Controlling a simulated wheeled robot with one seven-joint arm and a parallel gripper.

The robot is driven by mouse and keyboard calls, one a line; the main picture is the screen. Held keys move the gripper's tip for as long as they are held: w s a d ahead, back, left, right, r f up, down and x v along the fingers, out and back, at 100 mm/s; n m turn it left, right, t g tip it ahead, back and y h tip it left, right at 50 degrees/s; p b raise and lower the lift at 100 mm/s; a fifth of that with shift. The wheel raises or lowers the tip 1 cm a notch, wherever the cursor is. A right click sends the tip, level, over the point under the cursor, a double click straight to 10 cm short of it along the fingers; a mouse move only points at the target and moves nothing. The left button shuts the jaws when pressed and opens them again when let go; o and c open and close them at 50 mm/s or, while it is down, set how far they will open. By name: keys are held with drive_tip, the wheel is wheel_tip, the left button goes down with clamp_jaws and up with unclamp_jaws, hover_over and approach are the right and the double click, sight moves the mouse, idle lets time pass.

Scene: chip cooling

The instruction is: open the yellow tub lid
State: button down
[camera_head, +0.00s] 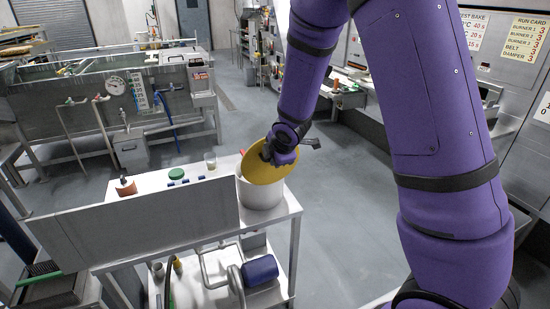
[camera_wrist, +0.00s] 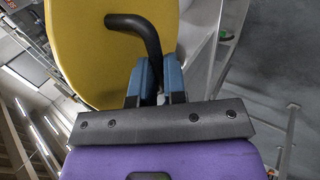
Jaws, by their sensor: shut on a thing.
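The yellow lid (camera_head: 262,172) is tilted steeply above a white round tub (camera_head: 262,196) at the right end of a bench. My gripper (camera_head: 272,152) is at the lid's upper side. In the wrist view the lid (camera_wrist: 100,50) fills the upper left, with a bent black handle (camera_wrist: 130,22) on its face. The blue fingers of my gripper (camera_wrist: 155,75) are shut on the lower end of that handle. The tub's opening is mostly hidden behind the lid, and I cannot tell whether the lid's lower edge touches the rim.
The bench (camera_head: 285,212) also carries a green round object (camera_head: 176,174), a glass (camera_head: 210,160), small blue items and an orange-brown block (camera_head: 126,187). A metal panel (camera_head: 140,222) stands along its front. Open floor (camera_head: 350,200) lies to the right.

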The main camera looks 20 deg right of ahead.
drive_tip(key=c, duration=1.2)
unclamp_jaws()
drive_tip(key=shift+f, duration=0.1)
drive_tip(key=shift+o, duration=0.2)
drive_tip(key=v, duration=1)
drive_tip(key=shift+s+r, duration=0.2)
drive_tip(key=shift+r, duration=0.15)
drive_tip(key=shift+c, duration=0.5)
